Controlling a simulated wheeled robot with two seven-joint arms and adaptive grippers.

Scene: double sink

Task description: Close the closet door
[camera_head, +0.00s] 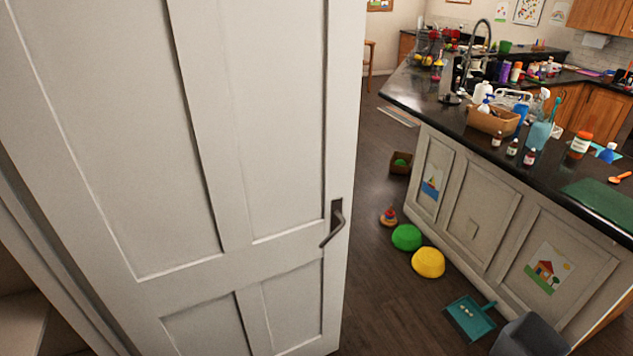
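A white panelled door (217,200) fills the left half of the head view and stands open, swung out into the room. Its dark lever handle (334,224) sits near the door's right edge. Part of the white frame and a pale shelf (20,315) show at the lower left, behind the door's left edge. Neither of my grippers shows in this view. Nothing is seen touching the door or the handle.
A kitchen island with a dark top (455,115) stands at the right, crowded with bottles. On the floor lie a green bowl (406,237), a yellow bowl (428,262), a ring toy (389,217) and a teal dustpan (470,318). A grey bin (530,338) stands at the lower right.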

